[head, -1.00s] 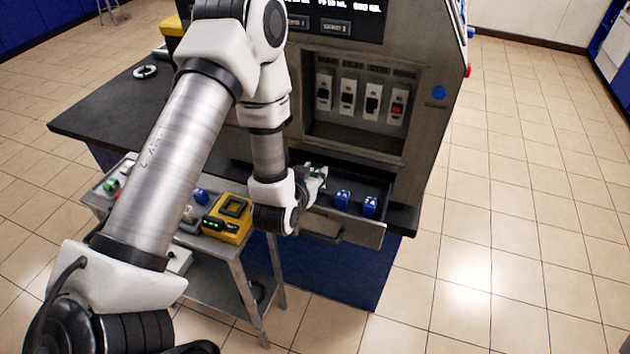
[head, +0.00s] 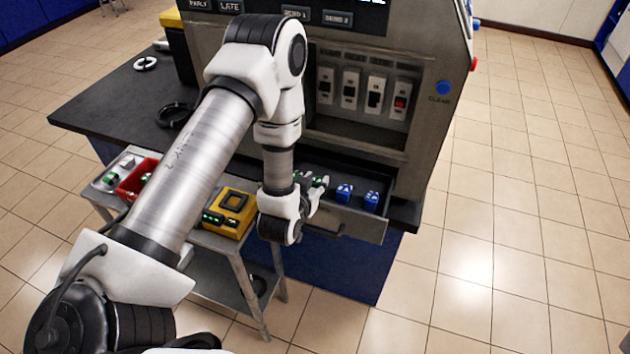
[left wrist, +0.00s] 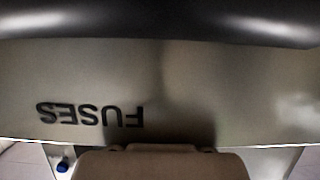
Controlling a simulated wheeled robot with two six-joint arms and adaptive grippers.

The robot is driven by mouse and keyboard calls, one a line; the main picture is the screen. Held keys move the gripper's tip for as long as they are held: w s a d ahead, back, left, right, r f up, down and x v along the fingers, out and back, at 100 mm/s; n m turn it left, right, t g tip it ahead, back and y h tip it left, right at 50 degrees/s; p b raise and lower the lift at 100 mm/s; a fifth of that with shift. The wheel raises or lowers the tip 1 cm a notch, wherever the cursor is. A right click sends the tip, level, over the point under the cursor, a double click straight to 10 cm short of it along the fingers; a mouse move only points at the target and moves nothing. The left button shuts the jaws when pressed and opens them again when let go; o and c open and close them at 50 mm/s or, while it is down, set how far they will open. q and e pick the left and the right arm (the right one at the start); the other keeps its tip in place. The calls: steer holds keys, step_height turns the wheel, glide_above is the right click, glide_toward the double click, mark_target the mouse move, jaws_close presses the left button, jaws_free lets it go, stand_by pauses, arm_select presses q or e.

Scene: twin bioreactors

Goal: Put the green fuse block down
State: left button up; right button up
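The open drawer (head: 345,222) sticks out below the fuse panel. My left gripper (head: 317,184) points into its left part, low over it. Small green patches show at the fingers, which fits the green fuse block (head: 325,180), but it is tiny and partly hidden by the gripper. I cannot tell whether the fingers are closed on it or whether it touches the drawer floor. Two blue fuse blocks (head: 371,198) sit to the right in the drawer. The left wrist view shows a pale panel marked FUSES (left wrist: 90,114) upside down; no fingertips or block show there. My right gripper is not in view.
The fuse panel (head: 362,92) rises behind the drawer. A metal cart (head: 240,285) stands left of it, carrying a yellow device (head: 231,212) and a red tray (head: 130,188). A black coil (head: 175,114) lies on the dark worktop. The floor at right is clear.

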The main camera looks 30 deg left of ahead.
arm_select(q)
steer(key=shift+o, duration=1.4)
